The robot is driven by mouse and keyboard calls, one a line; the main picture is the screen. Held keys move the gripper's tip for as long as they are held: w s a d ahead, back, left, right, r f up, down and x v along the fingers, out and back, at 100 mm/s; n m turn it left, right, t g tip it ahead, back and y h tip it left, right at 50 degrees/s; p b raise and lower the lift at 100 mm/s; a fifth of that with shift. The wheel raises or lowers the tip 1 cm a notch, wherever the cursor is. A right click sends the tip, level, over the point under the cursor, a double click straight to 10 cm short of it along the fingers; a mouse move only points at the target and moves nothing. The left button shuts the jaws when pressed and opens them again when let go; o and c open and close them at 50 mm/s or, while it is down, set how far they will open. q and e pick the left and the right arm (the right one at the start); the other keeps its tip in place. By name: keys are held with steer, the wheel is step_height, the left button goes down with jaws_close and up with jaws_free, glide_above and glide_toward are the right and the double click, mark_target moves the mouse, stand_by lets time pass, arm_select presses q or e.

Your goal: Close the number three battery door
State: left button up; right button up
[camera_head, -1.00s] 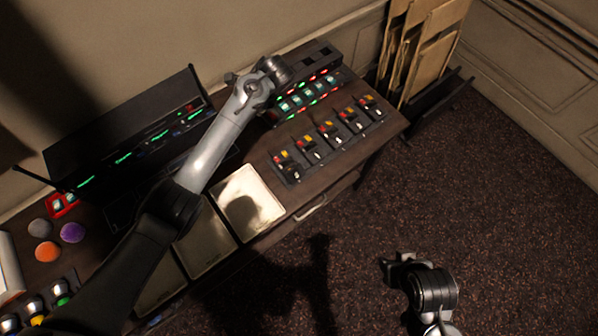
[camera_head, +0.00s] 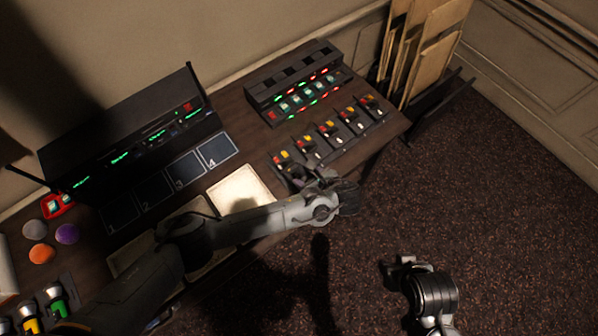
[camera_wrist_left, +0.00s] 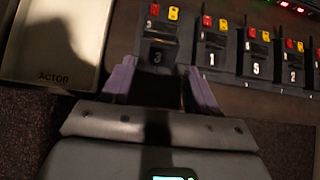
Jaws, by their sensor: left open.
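The number three battery unit (camera_wrist_left: 157,48) stands at the left end of a row of similar black units in the left wrist view. It has a red and a yellow part on top and a dark, shadowed front marked 3. In the head view this end unit (camera_head: 283,160) is partly hidden by my left arm. My left gripper (camera_wrist_left: 160,82) is open and empty, its purple-grey fingers spread just in front of the number three unit. I cannot tell if they touch it, nor how far its door stands open. My right gripper (camera_head: 393,268) is over the floor, away from the desk.
Units marked 1 (camera_wrist_left: 212,55), 5 (camera_wrist_left: 257,62) and 2 (camera_wrist_left: 293,72) stand close to the right. A pale panel (camera_wrist_left: 62,40) lies left of the row. A black rack with lit buttons (camera_head: 300,85) stands behind. The floor before the desk is clear.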

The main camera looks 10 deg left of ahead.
mark_target(295, 171)
arm_select(q)
steer(key=x, duration=0.6)
steer(key=shift+w+a+f+b, duration=0.15)
steer(key=shift+f+b, duration=0.05)
steer(key=shift+b, duration=0.1)
